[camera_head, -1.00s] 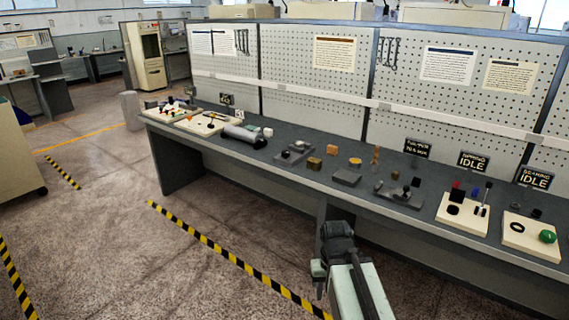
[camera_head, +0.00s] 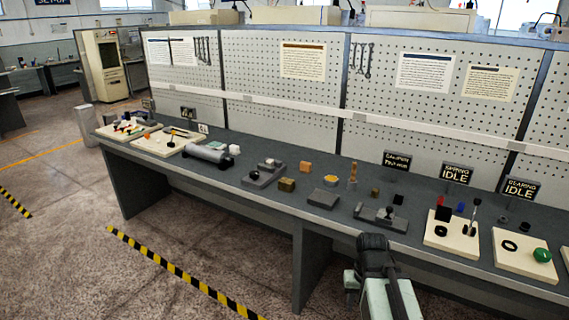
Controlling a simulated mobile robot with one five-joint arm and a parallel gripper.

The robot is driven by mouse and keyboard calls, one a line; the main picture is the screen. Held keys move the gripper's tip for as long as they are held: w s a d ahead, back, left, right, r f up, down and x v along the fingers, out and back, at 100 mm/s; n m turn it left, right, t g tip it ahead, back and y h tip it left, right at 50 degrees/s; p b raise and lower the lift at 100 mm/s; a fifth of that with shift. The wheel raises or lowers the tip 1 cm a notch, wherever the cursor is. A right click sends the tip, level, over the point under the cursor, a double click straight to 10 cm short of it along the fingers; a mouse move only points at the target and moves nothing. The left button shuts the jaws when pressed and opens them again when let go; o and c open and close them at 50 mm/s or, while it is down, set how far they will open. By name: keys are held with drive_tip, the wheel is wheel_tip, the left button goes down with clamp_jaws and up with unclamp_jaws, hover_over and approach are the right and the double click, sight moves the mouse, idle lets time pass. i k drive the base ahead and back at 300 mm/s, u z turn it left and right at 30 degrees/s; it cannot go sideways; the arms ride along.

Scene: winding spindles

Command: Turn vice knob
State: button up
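A low dark grey fixture (camera_head: 381,217) with a small upright knob-like part sits near the bench's front edge, right of centre. A second grey fixture (camera_head: 264,173) with small raised parts sits further left. Either could be the vice; they are too small here to tell which. My gripper (camera_head: 373,243) is the dark end of my arm at the lower middle right. It shows in front of the bench edge, just below the first fixture in the picture, and appears apart from it. Its fingers cannot be made out.
The grey bench (camera_head: 230,190) runs along a pegboard wall. Open floor lies in front.

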sight(254, 175)
drive_tip(key=z, duration=0.2)
drive_tip(key=i, duration=0.85)
drive_tip(key=u, duration=0.4)
drive_tip(key=i, duration=0.8)
drive_tip(key=u, duration=0.65)
drive_tip(key=k, duration=0.75)
drive_tip(key=u, duration=0.2)
drive_tip(key=i, duration=0.8)
drive_tip(key=z, duration=0.1)
